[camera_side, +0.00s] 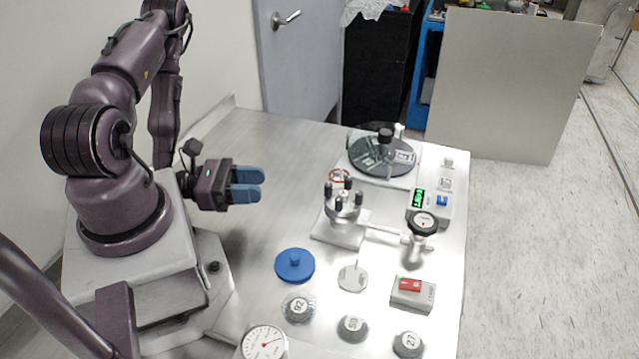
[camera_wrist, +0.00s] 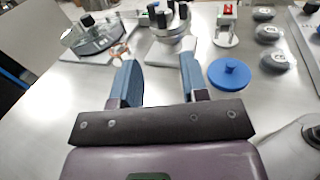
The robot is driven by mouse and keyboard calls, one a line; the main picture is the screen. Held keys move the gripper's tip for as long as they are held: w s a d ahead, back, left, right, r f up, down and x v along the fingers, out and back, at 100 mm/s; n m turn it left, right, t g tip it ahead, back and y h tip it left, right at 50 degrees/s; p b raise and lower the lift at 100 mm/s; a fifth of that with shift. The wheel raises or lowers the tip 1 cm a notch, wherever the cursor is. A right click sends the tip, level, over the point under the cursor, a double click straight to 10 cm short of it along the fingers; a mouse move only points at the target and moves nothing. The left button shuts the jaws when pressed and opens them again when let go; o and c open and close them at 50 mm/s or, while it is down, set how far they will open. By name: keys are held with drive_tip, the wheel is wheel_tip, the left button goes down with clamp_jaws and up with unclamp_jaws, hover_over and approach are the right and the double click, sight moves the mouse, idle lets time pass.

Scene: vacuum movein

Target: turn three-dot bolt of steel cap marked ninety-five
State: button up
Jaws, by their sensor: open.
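A small steel vessel (camera_side: 343,206) with several upright dark-headed bolts (camera_side: 348,184) around its top stands on a white base at the middle of the table. It also shows at the top of the wrist view (camera_wrist: 170,32). Dot marks on the bolts are too small to read, and I cannot make out a ninety-five on its top. My gripper (camera_side: 250,184) is open and empty, with blue fingers, held above the table left of the vessel and apart from it. In the wrist view its fingers (camera_wrist: 158,75) stand apart with bare table between them.
A blue lid (camera_side: 295,265), a pale disc (camera_side: 353,277) and several numbered grey caps (camera_side: 298,308) lie in front. A dark turntable (camera_side: 382,156) stands behind the vessel. A valve (camera_side: 423,223), a green-display box (camera_side: 418,198) and a red switch (camera_side: 410,285) are right. The table beneath my gripper is clear.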

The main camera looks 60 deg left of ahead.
sight(328, 190)
drive_tip(key=x, duration=1.2)
drive_tip(key=shift+w+d, duration=0.15)
drive_tip(key=shift+w, duration=0.15)
clamp_jaws()
